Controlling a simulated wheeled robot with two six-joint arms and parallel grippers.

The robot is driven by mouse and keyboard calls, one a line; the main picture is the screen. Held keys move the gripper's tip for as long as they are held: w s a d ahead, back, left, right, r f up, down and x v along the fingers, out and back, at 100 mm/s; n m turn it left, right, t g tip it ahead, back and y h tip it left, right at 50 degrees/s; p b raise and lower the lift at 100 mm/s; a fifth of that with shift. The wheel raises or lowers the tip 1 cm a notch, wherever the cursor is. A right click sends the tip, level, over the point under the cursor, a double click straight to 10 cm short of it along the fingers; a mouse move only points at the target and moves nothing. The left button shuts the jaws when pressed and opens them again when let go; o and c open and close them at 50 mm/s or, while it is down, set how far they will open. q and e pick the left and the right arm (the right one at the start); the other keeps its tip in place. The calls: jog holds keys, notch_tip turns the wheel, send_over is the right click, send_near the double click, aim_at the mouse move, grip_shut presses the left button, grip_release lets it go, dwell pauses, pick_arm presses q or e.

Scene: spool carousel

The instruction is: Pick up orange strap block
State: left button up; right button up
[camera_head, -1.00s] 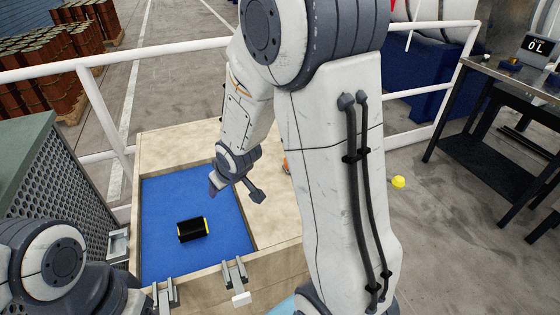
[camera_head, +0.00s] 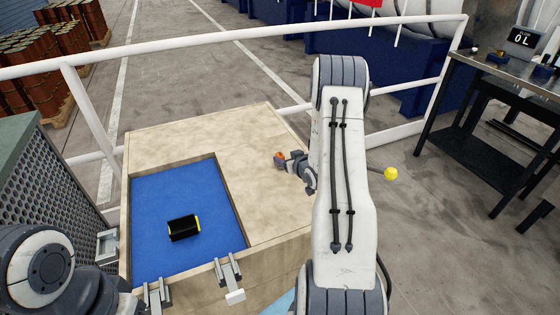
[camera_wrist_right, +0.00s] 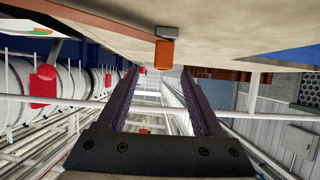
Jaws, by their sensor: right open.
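The orange strap block (camera_head: 281,156) is at the wooden top, right of the blue recess, partly hidden by my right gripper. In the right wrist view the orange block (camera_wrist_right: 163,54) shows at the pale wooden surface, with a small grey piece against it. My right gripper (camera_head: 279,163) is beside the block in the head view. In the wrist view its two dark fingers (camera_wrist_right: 162,78) are spread with nothing between them, and the block appears just above the gap. My left arm shows at the lower left, but its gripper is out of view.
The wooden box top (camera_head: 190,132) surrounds a blue recess (camera_head: 165,195) holding a black and yellow block (camera_head: 184,228). Metal brackets (camera_head: 230,270) sit on the front edge. White railings (camera_head: 245,42) run behind. A dark workbench (camera_head: 480,125) stands at the right.

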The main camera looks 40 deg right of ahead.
aim_at(281, 156)
jog(key=p+x, duration=0.1)
jog(key=x, duration=0.4)
jog(key=shift+w+a+f, duration=0.1)
jog(key=shift+a+f, duration=0.05)
jog(key=shift+f, duration=0.05)
grip_shut()
